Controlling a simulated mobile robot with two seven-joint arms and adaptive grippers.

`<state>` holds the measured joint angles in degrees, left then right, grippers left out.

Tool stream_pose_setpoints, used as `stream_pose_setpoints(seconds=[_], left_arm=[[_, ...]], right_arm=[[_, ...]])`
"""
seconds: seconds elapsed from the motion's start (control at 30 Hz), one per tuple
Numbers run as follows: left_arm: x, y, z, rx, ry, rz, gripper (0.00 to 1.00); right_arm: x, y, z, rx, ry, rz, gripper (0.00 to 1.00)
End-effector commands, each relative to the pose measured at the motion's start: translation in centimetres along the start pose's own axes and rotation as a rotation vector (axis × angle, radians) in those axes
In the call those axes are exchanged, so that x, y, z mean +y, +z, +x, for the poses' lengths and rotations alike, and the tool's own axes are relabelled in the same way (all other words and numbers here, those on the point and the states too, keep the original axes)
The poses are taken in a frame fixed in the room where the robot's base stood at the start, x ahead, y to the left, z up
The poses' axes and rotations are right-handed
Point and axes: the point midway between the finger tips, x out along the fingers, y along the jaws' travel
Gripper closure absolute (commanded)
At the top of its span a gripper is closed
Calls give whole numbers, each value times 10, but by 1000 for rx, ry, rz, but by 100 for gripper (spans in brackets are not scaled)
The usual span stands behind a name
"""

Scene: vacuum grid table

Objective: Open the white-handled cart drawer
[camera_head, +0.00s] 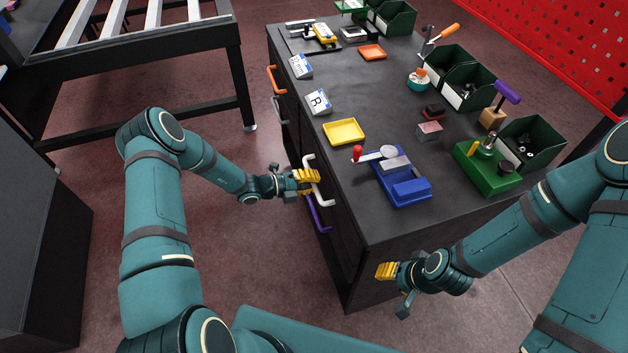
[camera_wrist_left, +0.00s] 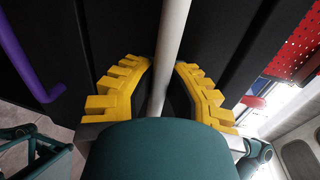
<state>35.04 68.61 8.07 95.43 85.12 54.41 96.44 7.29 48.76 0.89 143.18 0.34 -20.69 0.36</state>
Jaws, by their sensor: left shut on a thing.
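The dark cart (camera_head: 300,125) has drawer fronts on its left side. The white handle (camera_head: 325,198) is on one of them, partly hidden by my left gripper (camera_head: 313,182). In the left wrist view the white handle (camera_wrist_left: 171,45) runs between the yellow fingers of my left gripper (camera_wrist_left: 165,92), which is shut on it. The drawer with this handle looks roughly flush with the cart side; a small gap cannot be told. My right gripper (camera_head: 384,271) is apart from everything, beside the cart's near end; its opening cannot be told.
Grey (camera_head: 278,110) and orange (camera_head: 274,78) handles are farther along. The cart top holds a yellow tray (camera_head: 344,131), a blue fixture (camera_head: 404,185) and green bins. Floor left of the cart is free.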

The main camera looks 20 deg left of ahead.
Motion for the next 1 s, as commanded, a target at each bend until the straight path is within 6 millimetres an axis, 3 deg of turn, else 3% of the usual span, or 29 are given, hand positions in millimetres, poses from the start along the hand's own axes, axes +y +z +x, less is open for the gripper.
stream_pose_setpoints(seconds=[0.27,1.0], left_arm=[[8,1,-38,-5,3,-1,100],[48,1,-227,-5,4,-1,100]], right_arm=[[-1,-1,-2,2,0,1,53],[2,2,6,-5,-1,-2,53]])
